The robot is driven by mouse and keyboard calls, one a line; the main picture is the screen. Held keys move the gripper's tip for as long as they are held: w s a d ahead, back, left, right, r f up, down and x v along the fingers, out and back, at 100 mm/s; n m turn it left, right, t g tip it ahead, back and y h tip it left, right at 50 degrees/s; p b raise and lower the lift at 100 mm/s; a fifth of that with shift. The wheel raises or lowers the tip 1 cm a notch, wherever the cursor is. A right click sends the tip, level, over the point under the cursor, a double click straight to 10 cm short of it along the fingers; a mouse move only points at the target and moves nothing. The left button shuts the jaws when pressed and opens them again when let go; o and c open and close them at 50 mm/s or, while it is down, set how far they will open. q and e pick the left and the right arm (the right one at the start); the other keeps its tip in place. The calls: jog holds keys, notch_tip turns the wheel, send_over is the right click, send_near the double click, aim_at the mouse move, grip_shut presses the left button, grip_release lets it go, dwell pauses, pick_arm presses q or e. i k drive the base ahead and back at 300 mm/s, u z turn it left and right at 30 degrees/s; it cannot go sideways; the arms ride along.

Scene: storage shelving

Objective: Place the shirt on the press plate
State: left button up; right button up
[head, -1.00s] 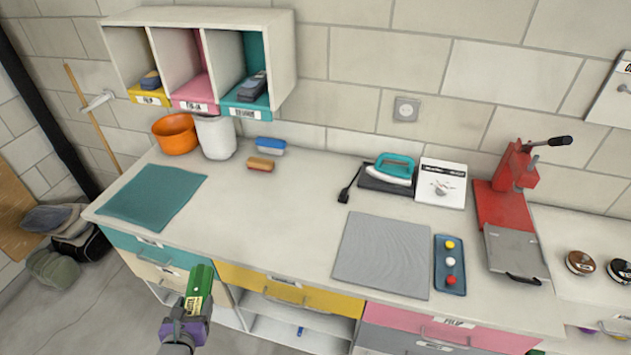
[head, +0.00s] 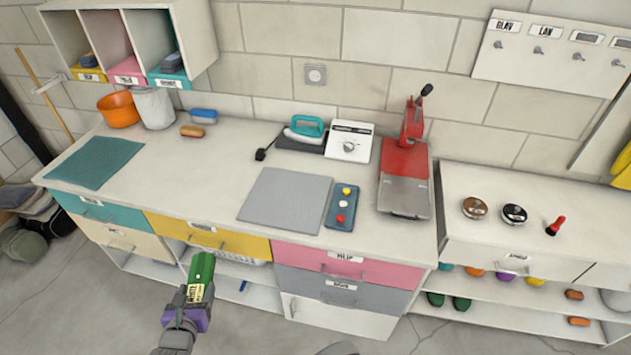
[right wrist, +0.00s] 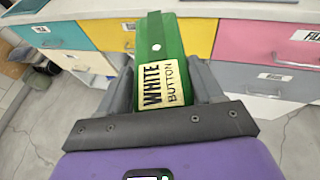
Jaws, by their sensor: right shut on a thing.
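My right gripper (head: 197,296) is shut on a green item (head: 202,267) with a white button and a yellowish label reading "WHITE BUTTON"; I take this to be the shirt. In the right wrist view the green shirt (right wrist: 165,40) sticks out between the fingers. It is held in front of the counter drawers, away from the press. The red press (head: 405,155) stands at the right end of the main counter with its lever raised. Its grey press plate (head: 404,197) faces up and is bare. My left gripper is not in view.
On the counter (head: 225,165) are a grey mat (head: 285,200), a blue tray of colored buttons (head: 341,207), an iron (head: 304,130), a white box (head: 349,142) and a teal mat (head: 97,162).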

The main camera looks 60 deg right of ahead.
aim_at(405, 192)
jog(key=z, duration=1.9)
jog(key=i, duration=1)
